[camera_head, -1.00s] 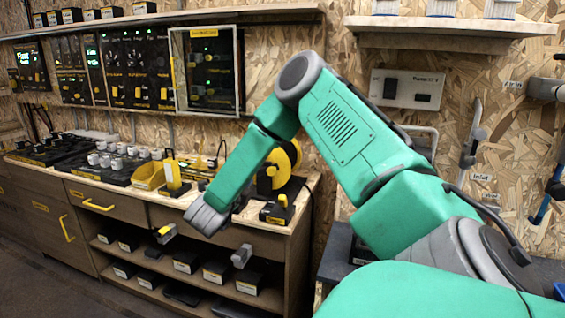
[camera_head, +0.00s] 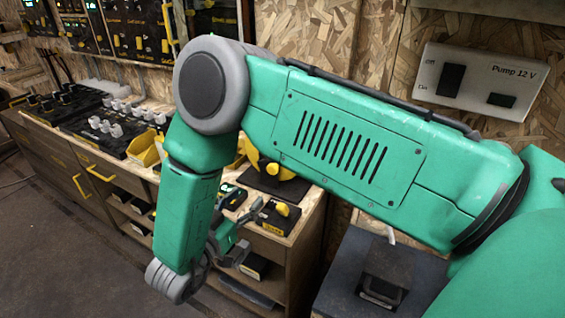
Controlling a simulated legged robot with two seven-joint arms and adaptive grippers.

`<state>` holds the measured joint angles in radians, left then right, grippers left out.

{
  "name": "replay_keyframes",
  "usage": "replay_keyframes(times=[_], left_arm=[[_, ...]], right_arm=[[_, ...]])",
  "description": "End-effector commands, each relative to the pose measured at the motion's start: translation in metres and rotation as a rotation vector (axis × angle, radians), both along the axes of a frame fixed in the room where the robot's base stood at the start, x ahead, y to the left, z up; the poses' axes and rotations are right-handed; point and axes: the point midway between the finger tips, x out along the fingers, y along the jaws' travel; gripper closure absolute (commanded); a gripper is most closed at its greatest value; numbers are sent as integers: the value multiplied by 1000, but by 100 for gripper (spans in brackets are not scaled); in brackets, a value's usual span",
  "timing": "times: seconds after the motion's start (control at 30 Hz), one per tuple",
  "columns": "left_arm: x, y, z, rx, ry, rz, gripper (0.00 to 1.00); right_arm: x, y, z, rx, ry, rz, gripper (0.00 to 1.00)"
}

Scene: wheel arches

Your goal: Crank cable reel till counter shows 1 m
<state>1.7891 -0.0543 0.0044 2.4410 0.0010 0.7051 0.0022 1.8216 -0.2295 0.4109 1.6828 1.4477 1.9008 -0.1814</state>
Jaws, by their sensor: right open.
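The cable reel (camera_head: 290,184), yellow and black, stands on the wooden workbench and is mostly hidden behind my green right arm. Its crank handle cannot be made out. A small black device (camera_head: 231,196) with a faint green display sits in front of it; its digits are too small to read. A black box with a yellow knob (camera_head: 282,210) is beside it. My right gripper (camera_head: 248,231) is open and empty at the bench's front edge, a little below and in front of these items. My left gripper is out of view.
Drawers with yellow handles (camera_head: 100,172) and open shelves lie below. A Pump 12 V panel (camera_head: 478,82) is on the wall. Floor at left is clear.

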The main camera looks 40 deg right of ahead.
Motion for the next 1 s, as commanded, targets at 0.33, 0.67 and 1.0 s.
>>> replay_keyframes(times=[0.33, 0.67, 1.0], left_arm=[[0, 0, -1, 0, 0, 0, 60], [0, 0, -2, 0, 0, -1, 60], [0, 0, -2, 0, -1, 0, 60]], right_arm=[[28, -72, -1, 4, -2, -5, 54], [46, -113, -1, 4, -4, -1, 54], [48, -118, 0, 4, -4, 0, 54]])
